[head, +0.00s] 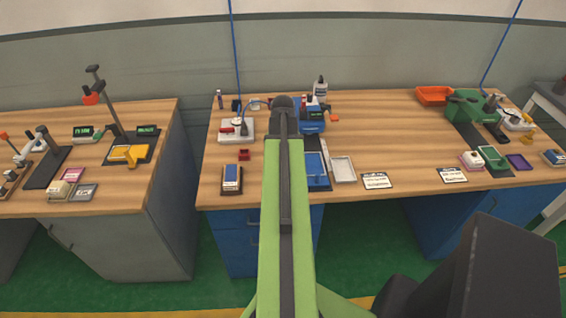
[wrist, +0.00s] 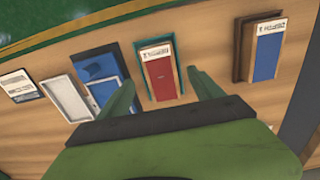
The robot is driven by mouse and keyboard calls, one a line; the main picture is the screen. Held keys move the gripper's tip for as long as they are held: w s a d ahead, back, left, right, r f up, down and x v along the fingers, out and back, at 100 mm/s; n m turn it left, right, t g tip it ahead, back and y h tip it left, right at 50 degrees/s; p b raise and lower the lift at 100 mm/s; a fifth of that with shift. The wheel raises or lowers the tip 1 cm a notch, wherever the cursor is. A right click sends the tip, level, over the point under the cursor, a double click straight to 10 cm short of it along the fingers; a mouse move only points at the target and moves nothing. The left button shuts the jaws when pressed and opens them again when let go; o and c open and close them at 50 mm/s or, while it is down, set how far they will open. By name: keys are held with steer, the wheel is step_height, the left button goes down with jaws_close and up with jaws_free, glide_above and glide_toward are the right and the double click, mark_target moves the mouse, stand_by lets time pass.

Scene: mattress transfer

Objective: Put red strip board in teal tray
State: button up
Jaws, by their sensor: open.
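In the wrist view, the red strip board (wrist: 163,80), with a white label at its far end and tan edges, lies over the teal tray (wrist: 138,52). The tray's teal rim shows around parts of the board. Whether the board rests flat on the tray floor is hard to tell. My gripper (wrist: 160,80) is open, with one green finger on each side of the board and a visible gap to each. It holds nothing. In the head view my arm hides the board and tray.
A blue labelled board (wrist: 266,55) on a dark brown tray lies to the right in the wrist view. A blue tray (wrist: 100,68) and a pale tray (wrist: 67,97) lie left. The bench (head: 400,130) has clear wood right of my arm. A white card (head: 376,180) lies near its front edge.

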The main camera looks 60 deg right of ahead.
step_height(320, 180, up, 7)
steer(key=p, duration=0.5)
steer(key=w+a+n, duration=0.5)
steer(key=w+a, duration=1.2)
steer(key=a, duration=0.5)
steer(key=w+a+n, duration=0.2)
steer(key=a+n, duration=0.1)
steer(key=a, duration=1.1)
steer(key=w+a+n, duration=0.2)
steer(key=a+n, duration=0.1)
steer(key=a, duration=1)
steer(key=shift+w+a, duration=0.35)
steer(key=shift+w, duration=0.05)
